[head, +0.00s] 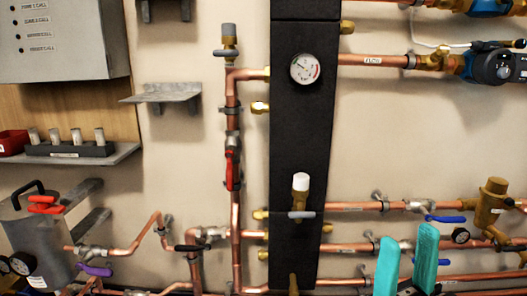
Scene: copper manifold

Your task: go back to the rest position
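My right gripper (408,236) reaches up from the bottom edge at the lower right of the head view. Its two teal fingers stand apart with a gap between them, and I see no held thing in the gap. The fingers overlap the lower copper pipes (345,247) in the picture; I cannot tell how far in front of them they are. My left gripper is not in view.
A black vertical panel (300,140) with a round gauge (305,69) stands mid-wall. Left are a grey control box (75,45), a shelf (125,152) and a grey tank (42,245). Blue-handled valves (445,219) and a pump (490,66) are right.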

